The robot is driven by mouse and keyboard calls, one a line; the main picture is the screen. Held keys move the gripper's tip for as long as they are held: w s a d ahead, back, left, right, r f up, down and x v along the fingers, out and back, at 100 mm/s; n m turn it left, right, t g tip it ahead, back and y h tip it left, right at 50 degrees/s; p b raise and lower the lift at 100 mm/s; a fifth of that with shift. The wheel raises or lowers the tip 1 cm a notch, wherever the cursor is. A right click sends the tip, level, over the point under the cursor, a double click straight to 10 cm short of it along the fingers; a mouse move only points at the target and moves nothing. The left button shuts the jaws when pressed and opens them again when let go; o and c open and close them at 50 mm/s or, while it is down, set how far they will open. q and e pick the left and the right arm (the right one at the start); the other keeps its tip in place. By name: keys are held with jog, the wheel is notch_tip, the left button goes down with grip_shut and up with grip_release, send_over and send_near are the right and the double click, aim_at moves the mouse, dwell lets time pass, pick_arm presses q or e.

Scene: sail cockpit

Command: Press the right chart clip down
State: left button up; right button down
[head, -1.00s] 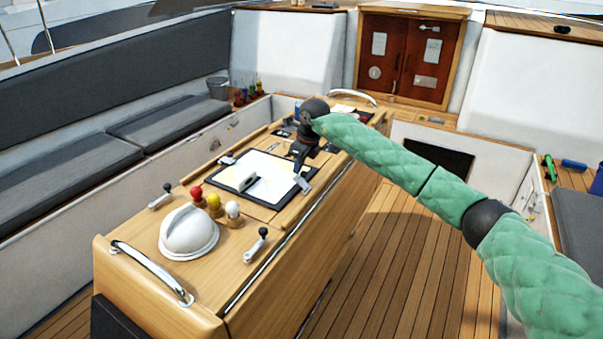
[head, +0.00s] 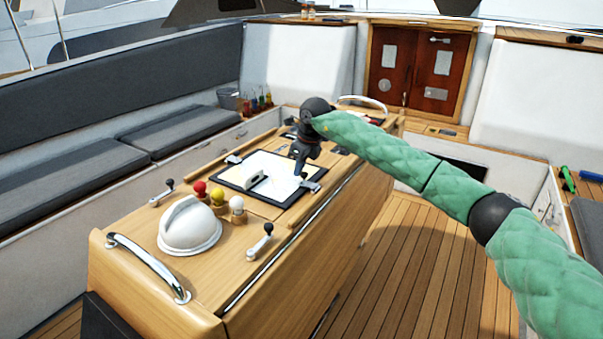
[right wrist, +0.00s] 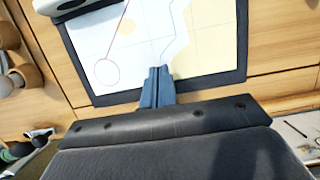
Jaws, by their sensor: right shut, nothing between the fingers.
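The chart board (head: 230,181) lies on the wooden console, with a pale chart on it. The right chart clip (head: 312,186) is a small grey plate at the board's right edge and looks nearly flat. The left chart clip (head: 233,159) is at the far left edge. My right gripper (head: 299,172) points down, its fingertips close beside the right clip; contact cannot be told. In the right wrist view its blue-grey fingers (right wrist: 157,86) are together and empty over the board's edge. My left gripper is out of view.
Red, yellow and white knobs (head: 217,197), a white dome (head: 189,230) and a lever (head: 260,242) stand nearer on the console. A chrome rail (head: 145,262) edges its near end. The deck at right is clear.

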jog(key=shift+w+a+f+b, duration=0.1)
jog(key=shift+a+f+b, duration=0.1)
jog(key=shift+f+b, duration=0.35)
jog(key=shift+w+a, duration=0.1)
jog(key=shift+a, duration=0.05)
jog(key=shift+a+f+g+h, duration=0.2)
jog(key=shift+g+h, duration=0.2)
jog(key=shift+h, duration=0.3)
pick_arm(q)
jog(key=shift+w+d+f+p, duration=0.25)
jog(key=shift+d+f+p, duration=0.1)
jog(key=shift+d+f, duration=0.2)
pick_arm(e)
jog(key=shift+d+f+g+h, duration=0.2)
jog(key=shift+g+h, duration=0.2)
jog(key=shift+h, duration=0.3)
jog(key=shift+a+r, duration=0.1)
